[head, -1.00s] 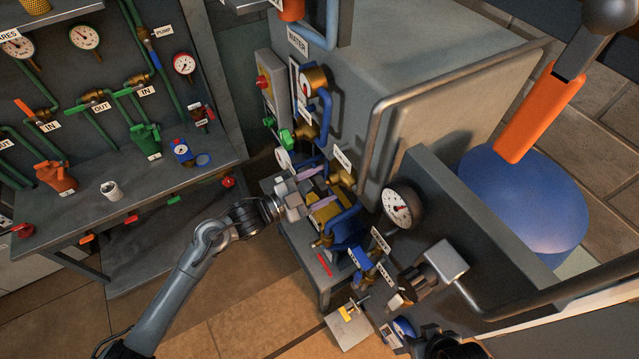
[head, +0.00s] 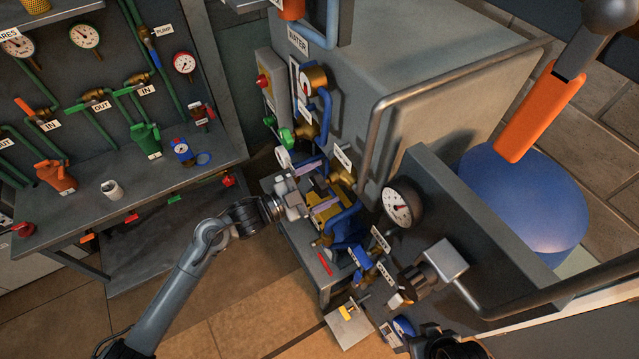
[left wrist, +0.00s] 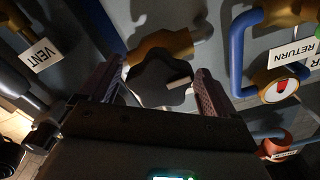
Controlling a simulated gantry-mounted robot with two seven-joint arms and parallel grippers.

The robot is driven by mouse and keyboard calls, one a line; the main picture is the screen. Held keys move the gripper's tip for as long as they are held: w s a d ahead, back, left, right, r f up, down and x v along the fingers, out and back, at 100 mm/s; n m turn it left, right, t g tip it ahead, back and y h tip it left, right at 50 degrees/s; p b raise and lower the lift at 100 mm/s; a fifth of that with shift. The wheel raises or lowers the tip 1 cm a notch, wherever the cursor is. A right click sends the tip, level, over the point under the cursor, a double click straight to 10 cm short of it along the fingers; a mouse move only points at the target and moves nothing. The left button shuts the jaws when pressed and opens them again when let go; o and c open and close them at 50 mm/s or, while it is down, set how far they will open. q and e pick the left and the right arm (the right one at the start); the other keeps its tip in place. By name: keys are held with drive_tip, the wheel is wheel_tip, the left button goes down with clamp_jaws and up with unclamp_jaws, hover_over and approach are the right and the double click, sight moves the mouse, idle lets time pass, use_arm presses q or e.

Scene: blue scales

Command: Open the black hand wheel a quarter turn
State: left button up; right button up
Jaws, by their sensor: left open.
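The black hand wheel (left wrist: 158,82) is a dark lobed knob on a brass valve body (left wrist: 160,45), seen in the left wrist view. My left gripper (left wrist: 158,78) is open, with one purple-grey finger on each side of the wheel. I cannot tell whether either finger touches it. I cannot make out my right gripper.
In the head view a gauge (head: 402,205) and pipework crowd the right side. A bench (head: 150,180) stands left.

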use_arm(q)
drive_tip(key=b+v, duration=0.3)
drive_tip(key=v, duration=0.7)
drive_tip(key=shift+s+a, duration=0.25)
drive_tip(key=shift+a, duration=0.05)
drive_tip(key=s+d+f+n+t+y+p, duration=0.1)
drive_tip(key=s+d+f+n+p, duration=0.15)
drive_tip(key=s, duration=0.35)
drive_tip(key=s+d+f+n+t+y+p, duration=0.2)
drive_tip(key=s+f+n+p, duration=0.15)
drive_tip(key=s, duration=0.25)
drive_tip(key=s+a+f+n+g+y+p, duration=0.1)
drive_tip(key=s+a+n+g+y, duration=0.7)
drive_tip(key=s+a, duration=0.7)
drive_tip(key=a+n+y, duration=0.2)
drive_tip(key=y, duration=0.2)
drive_tip(key=shift+f+n, duration=0.25)
drive_tip(key=shift+n, duration=0.05)
